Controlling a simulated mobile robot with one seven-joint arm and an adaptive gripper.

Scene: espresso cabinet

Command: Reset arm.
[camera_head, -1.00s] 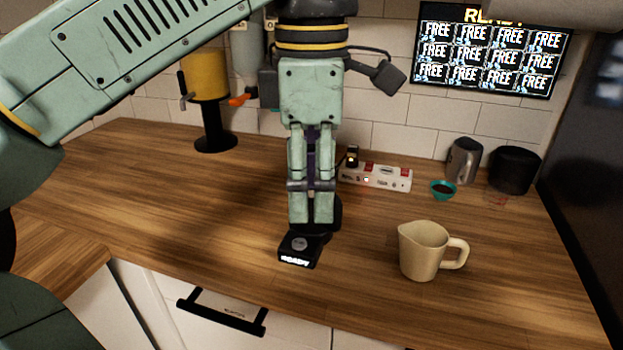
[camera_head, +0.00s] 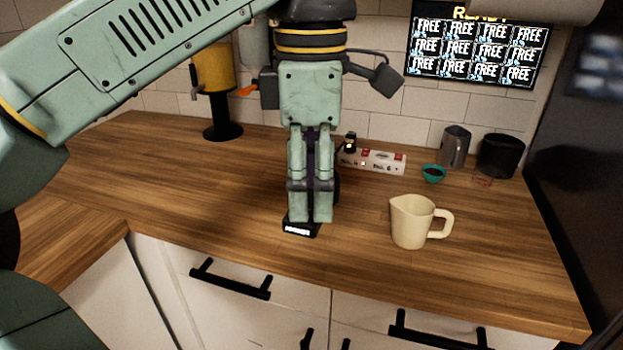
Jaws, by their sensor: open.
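My gripper (camera_head: 309,218) hangs pointing down in the middle of the head view, above the wooden counter. Its two fingers are apart by a narrow gap and nothing shows between them. Behind and below the fingertips is a small black device with a lit label (camera_head: 298,230), mostly hidden by the gripper. My green arm comes in from the upper left.
A cream jug (camera_head: 409,224) stands on the wooden counter (camera_head: 180,185) to the right. Behind it are a power strip (camera_head: 373,161), a teal bowl (camera_head: 433,174), a metal pitcher (camera_head: 454,147) and a black container (camera_head: 499,155). A yellow dispenser (camera_head: 214,70) stands back left. The counter's left part is clear.

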